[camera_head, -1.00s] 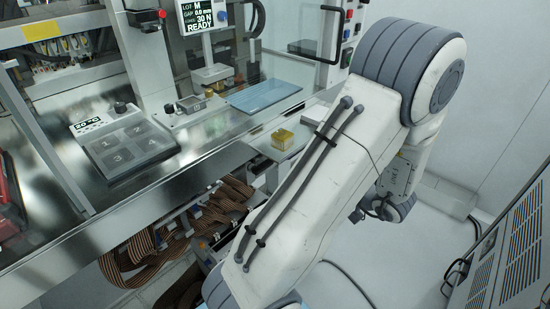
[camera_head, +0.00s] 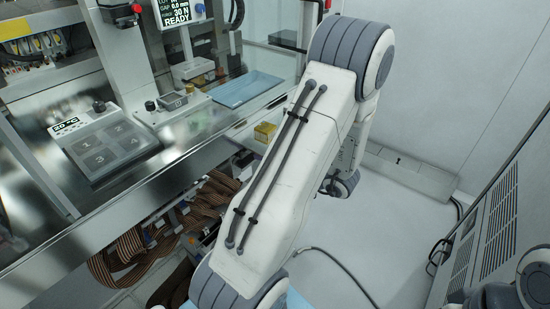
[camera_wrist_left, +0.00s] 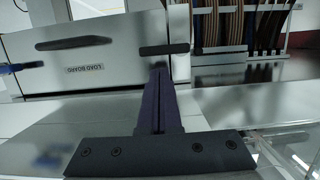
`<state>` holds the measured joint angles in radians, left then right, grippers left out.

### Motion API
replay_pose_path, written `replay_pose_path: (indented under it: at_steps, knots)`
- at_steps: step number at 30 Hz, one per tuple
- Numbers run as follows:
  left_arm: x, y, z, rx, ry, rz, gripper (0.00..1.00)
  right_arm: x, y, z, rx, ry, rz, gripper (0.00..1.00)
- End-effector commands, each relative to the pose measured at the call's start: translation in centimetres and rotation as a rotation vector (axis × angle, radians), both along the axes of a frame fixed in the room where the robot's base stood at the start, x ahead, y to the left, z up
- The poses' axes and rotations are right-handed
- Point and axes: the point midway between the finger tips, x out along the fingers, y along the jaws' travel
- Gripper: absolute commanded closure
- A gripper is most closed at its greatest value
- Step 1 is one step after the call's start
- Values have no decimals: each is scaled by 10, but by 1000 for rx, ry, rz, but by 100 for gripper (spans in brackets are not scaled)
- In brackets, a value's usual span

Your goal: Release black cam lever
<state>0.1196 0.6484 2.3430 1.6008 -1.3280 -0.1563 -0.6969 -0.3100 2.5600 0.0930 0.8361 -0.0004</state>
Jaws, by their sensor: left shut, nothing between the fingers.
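I cannot surely pick out the black cam lever. A black knob (camera_head: 99,106) stands at the back of the numbered panel (camera_head: 85,165), and another black knob (camera_head: 150,105) sits on a small metal fixture (camera_head: 182,108). In the left wrist view, my left gripper (camera_wrist_left: 160,75) has its dark fingers together with nothing between them. Its tips appear in front of a pale panel marked LOAD BOARD (camera_wrist_left: 120,75), near a short black bar (camera_wrist_left: 165,49). I cannot tell whether they touch. My right gripper is not seen; a large white arm of mine fills the middle of the head view.
A blue tray (camera_head: 245,90) and a yellow block (camera_head: 264,132) lie near the bench's right end. Striped ribbon cables (camera_head: 130,255) hang below the bench edge. A display (camera_head: 176,12) reads READY. Open floor (camera_head: 400,225) lies right of the arm.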

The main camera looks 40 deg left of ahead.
Motion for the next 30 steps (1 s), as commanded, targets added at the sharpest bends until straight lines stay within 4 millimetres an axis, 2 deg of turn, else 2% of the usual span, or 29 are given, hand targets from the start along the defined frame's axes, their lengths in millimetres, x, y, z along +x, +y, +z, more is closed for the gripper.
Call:
replay_pose_path:
  at_steps: [3,9,30]
  knots:
    - [-3,18,-4,0,1,4,100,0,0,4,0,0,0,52]
    - [-4,31,-8,-1,-1,1,100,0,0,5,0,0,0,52]
    - [-2,32,-10,-6,54,-1,100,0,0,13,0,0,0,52]
